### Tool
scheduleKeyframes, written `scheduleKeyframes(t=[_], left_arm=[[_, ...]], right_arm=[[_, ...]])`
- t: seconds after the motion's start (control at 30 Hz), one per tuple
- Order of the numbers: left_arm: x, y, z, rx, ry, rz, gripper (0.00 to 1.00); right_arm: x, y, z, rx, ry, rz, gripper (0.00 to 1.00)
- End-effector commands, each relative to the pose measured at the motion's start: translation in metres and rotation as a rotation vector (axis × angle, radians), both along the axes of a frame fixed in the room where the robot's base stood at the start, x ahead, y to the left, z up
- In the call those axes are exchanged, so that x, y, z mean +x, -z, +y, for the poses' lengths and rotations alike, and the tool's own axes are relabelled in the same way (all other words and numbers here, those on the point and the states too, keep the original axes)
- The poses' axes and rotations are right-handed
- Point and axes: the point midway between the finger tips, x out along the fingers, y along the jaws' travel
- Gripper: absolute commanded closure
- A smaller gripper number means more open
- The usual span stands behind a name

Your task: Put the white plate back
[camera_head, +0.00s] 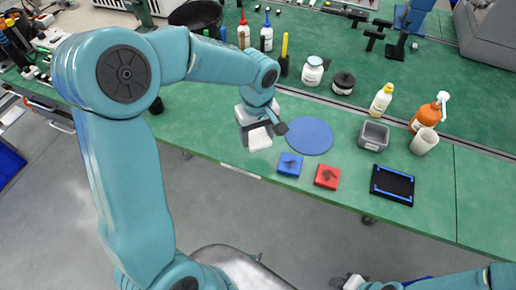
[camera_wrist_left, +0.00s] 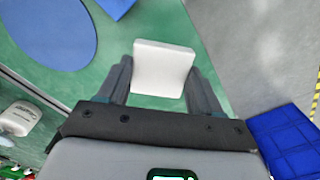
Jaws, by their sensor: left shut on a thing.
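The white plate (camera_head: 259,139) is a small, thick, roughly square piece. My left gripper (camera_head: 263,126) is shut on it near the front edge of the green table, left of the round blue mat (camera_head: 310,135). In the left wrist view the white plate (camera_wrist_left: 163,68) sits between the two dark fingers of my left gripper (camera_wrist_left: 161,88), one at each side. I cannot tell whether the plate touches the table. My right gripper (camera_head: 352,282) is partly in view at the bottom edge, away from the table; its jaws are unclear.
A blue block (camera_head: 289,164) and a red block (camera_head: 327,176) lie right of the plate. Further right are a black tray with blue edging (camera_head: 392,185), a grey bin (camera_head: 373,136), an orange spray bottle (camera_head: 428,113) and a whitish cup (camera_head: 424,141). Jars and bottles stand behind.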

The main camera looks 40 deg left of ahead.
Motion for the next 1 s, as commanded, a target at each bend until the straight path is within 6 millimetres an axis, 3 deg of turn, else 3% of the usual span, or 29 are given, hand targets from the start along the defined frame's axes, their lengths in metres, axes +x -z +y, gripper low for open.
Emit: scheduleKeyframes(t=[0.43,0.9,0.93,1.0], left_arm=[[-0.003,0.060,-0.004,-0.001,0.002,0.003,0.65],[-0.002,0.070,-0.004,-0.001,0.002,-0.001,0.65],[-0.002,0.068,-0.004,-0.001,0.002,-0.001,0.25],[-0.002,0.068,-0.004,-0.001,0.002,-0.001,0.10]], right_arm=[[0.000,0.001,0.000,0.000,0.000,0.000,0.57],[0.000,0.007,0.000,0.000,0.000,0.000,0.57],[0.000,0.005,0.000,0.000,0.000,0.000,0.57],[0.000,0.005,0.000,0.000,0.000,0.000,0.57]])
